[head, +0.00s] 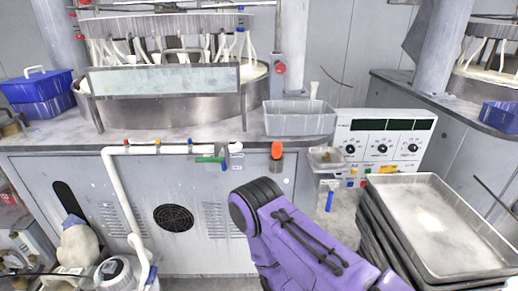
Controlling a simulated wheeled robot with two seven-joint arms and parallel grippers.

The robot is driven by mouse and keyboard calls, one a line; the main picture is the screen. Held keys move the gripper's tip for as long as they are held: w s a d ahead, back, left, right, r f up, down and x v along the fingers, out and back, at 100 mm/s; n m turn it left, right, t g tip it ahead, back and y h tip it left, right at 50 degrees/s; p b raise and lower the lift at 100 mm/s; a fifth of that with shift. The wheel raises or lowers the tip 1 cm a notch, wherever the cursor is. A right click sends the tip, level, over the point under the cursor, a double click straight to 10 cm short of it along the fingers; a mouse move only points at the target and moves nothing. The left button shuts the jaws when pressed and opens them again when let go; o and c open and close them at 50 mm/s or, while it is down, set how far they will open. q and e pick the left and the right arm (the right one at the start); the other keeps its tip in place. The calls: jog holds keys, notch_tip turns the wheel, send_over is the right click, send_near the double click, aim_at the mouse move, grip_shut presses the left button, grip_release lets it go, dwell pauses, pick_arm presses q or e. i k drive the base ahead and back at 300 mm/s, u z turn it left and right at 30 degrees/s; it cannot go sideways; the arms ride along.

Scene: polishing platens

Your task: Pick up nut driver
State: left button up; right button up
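No nut driver can be made out for certain. An orange-handled item (277,150) shows upright at the front edge of the grey counter, against the cabinet front; what it is cannot be told. A small blue-handled item (329,201) shows lower right of it, below the control box, also too small to name. A purple arm link of mine with a dark round end reaches in from the bottom right and hides part of the floor and cabinet. Neither of my grippers is in view.
A polishing machine (170,105) stands on the counter (60,133). A grey bin (300,119), a control box (384,138) and blue bins (38,92) are around it. Stacked metal trays (450,225) fill the right. A white pipe (118,200) and containers (118,272) stand lower left.

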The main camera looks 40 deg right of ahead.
aim_at(277, 147)
jog(key=z, duration=0.25)
jog(key=i, duration=0.45)
jog(key=z, duration=0.45)
